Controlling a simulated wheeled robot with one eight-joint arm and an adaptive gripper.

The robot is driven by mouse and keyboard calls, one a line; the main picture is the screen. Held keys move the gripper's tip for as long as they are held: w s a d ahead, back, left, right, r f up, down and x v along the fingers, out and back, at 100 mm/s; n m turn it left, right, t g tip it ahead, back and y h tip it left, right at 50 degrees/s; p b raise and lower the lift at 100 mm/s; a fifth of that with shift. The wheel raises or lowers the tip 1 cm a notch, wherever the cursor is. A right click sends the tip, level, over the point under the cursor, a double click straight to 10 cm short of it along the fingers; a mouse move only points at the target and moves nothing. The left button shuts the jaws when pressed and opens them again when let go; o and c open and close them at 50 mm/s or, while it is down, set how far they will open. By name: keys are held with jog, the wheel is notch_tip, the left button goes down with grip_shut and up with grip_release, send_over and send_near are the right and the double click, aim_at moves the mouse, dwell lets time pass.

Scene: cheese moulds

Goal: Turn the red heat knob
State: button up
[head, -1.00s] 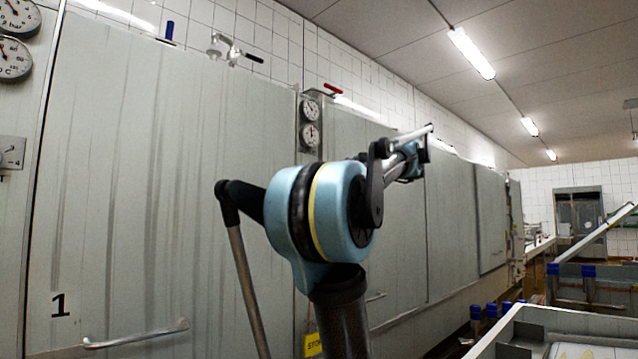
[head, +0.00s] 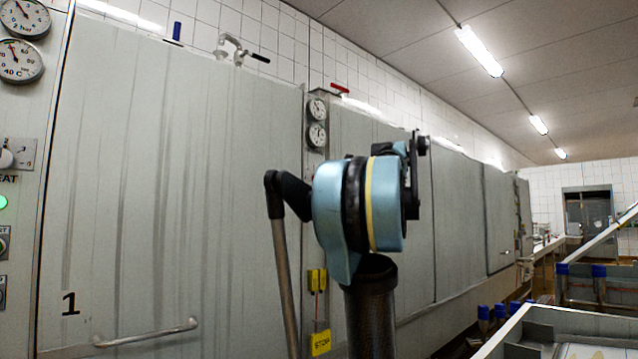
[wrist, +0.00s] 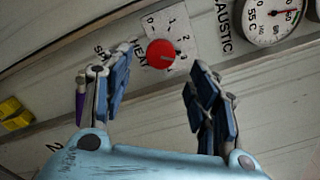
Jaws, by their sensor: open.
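A round red knob (wrist: 160,54) sits on a pale dial plate (wrist: 178,28) marked with small numbers, at the upper middle of the wrist view. My gripper (wrist: 160,82) is open and empty, with one blue-padded finger to the left and one to the right. The knob shows in the gap, a little above the line between the fingertips; I see no contact. The lettering beside the knob is partly hidden by the left finger. In the head view I cannot make out this red knob or my gripper's fingers, only my arm.
A round gauge (wrist: 268,18) is right of the dial beside the word CAUSTIC. Yellow blocks (wrist: 14,113) are at left. In the head view, another panel with a pale knob (head: 6,158), label ending "EAT", is at the left edge. A large grey door (head: 175,190) marked 1 has a protruding handle (head: 148,332).

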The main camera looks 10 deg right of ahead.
jog(key=x, duration=0.8)
jog(key=shift+c, duration=0.5)
jog(key=c, duration=1)
